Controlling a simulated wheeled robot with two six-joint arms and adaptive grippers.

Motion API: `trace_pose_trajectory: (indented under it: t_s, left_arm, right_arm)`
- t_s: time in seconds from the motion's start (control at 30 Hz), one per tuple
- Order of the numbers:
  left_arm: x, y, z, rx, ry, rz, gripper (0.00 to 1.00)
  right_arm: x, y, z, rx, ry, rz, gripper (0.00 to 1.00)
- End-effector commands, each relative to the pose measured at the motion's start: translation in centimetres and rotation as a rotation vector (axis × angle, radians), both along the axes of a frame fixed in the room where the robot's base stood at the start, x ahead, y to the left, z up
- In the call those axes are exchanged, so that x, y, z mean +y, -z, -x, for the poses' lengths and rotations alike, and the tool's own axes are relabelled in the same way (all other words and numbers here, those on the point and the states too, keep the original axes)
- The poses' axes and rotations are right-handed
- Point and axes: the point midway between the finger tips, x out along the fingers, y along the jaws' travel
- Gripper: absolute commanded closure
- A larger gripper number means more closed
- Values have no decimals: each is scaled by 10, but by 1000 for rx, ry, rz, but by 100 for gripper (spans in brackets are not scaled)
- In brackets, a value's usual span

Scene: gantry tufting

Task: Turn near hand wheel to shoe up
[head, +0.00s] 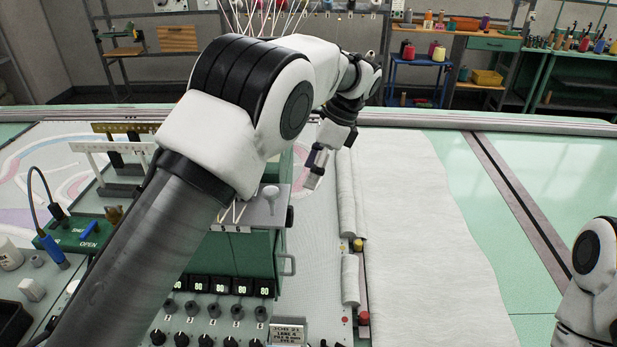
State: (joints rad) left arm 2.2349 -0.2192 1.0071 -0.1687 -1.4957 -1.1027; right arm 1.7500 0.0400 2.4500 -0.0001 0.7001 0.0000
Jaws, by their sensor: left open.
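My left gripper (316,170) reaches over the tufting machine from the left and points down, open, with nothing seen between its fingers. It is beside the green machine head (245,256), at its upper right. A pale rounded knob (270,193) stands on a grey plate on top of this head, just left of and nearer than the gripper. I cannot make out for sure which part is the near hand wheel. The shoe is not clearly seen; my left arm covers much of the machine. Of my right arm only a link shows at the right edge; its gripper is out of view.
White cloth (420,230) covers the table right of the machine, with rolled cloth (347,200) along its edge. A control panel with dials (210,312) is at the front. A green switch box (85,238) is at left. Thread shelves stand behind.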

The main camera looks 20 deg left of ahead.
Motion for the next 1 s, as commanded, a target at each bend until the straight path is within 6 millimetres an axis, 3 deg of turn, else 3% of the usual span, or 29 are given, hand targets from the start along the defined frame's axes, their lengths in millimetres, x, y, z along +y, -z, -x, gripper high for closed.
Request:
trace_pose_trajectory:
  t_s: [0.17, 0.7, 0.8, 0.93, 0.97, 1.0]
  left_arm:
    - [0, 1, -2, -127, -321, -74, 24]
    - [3, 26, 0, -876, -2357, -504, 24]
    - [4, 32, 3, -981, -2658, -566, 24]
    - [5, 38, 6, -1057, -2874, -613, 24]
    - [6, 41, 8, 1063, 2886, 619, 24]
    - [7, 46, 12, -1071, -2883, -633, 24]
  right_arm:
    - [0, 0, 0, 0, 0, 0, 100]
    - [0, 2, 0, 0, 0, 0, 100]
    - [0, 4, 0, 0, 0, 0, 100]
    - [0, 5, 0, 0, 0, 0, 100]
    - [0, 7, 0, 0, 0, 0, 100]
    - [0, 12, 0, 0, 0, 0, 100]
